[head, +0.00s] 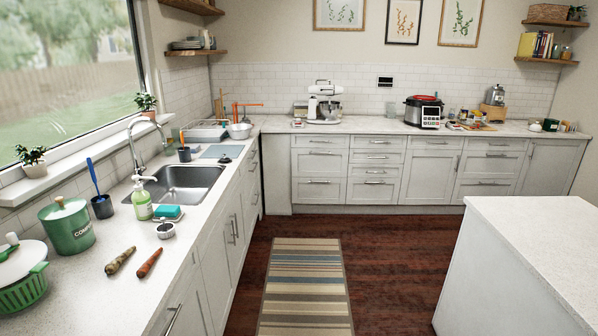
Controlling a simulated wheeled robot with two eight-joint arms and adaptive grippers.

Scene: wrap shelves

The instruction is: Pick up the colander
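A green slotted basket (24,292) that looks like a colander stands on the left counter at the lower left picture edge, partly cut off. A white lid-like piece with a knob (14,262) covers its top. A silver bowl (240,131) sits in the far left corner of the counter by the dish rack; I cannot tell from here whether it has holes. Neither of my grippers shows in the head view.
A green compost bin (67,230), two carrot-like vegetables (149,262), a soap bottle (141,200) and a sink (178,184) are along the left counter. A white island (530,240) stands at right. The floor with a striped rug (305,285) is open between them.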

